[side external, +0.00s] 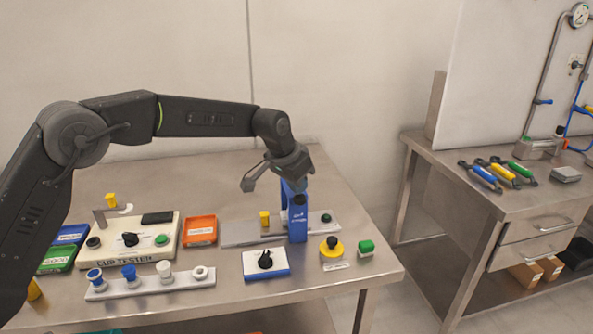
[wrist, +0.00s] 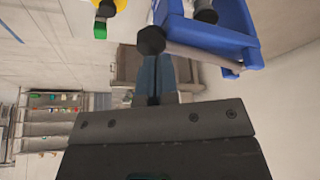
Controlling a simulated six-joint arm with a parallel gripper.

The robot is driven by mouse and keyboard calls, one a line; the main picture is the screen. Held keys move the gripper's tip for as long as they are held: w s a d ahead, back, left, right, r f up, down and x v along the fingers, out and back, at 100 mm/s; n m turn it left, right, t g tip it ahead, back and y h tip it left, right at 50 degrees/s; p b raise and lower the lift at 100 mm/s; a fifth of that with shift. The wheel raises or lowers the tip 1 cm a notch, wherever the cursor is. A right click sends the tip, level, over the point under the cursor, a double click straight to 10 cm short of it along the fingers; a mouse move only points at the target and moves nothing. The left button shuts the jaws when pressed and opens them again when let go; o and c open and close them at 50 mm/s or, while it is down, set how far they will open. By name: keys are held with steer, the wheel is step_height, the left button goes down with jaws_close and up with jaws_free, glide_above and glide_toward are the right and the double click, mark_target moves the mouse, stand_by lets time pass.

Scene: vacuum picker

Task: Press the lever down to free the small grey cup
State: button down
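The blue picker stand (side external: 298,228) stands upright on a grey base plate on the table; its blue frame (wrist: 238,18) fills the top right of the wrist view. The lever is a grey rod (wrist: 200,54) with a black knob (wrist: 151,40). My gripper (wrist: 154,62) has its blue-grey fingers together, with only a thin dark line between them. Their tips are close to the knob; I cannot tell if they touch it. In the side view my gripper (side external: 294,184) is over the stand. A small grey round part (wrist: 206,12) shows inside the frame; whether it is the cup is unclear.
A blue-white box with a black knob (side external: 265,264) is in front. A cup rack (side external: 140,288), cup tester (side external: 110,250) and orange tray (side external: 200,230) lie left.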

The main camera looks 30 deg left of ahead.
step_height(320, 180, up, 10)
steer(key=shift+f, duration=0.15)
stand_by(0.8)
stand_by(0.4)
steer(key=s+a+r+n, duration=0.1)
steer(key=s+a+r, duration=0.2)
steer(key=s, duration=0.6)
steer(key=s+a+r, duration=0.3)
steer(key=s+r, duration=0.1)
steer(key=s, duration=0.5)
steer(key=s+a+f, duration=0.1)
steer(key=s+f, duration=0.2)
steer(key=s, duration=0.4)
steer(key=s+f+n, duration=0.1)
steer(key=s+f, duration=0.2)
steer(key=s, duration=0.4)
steer(key=s+a+f+n+t+y, duration=0.1)
steer(key=s+f, duration=0.2)
steer(key=s, duration=0.4)
steer(key=shift+a+f, duration=0.2)
steer(key=shift+a, duration=0.15)
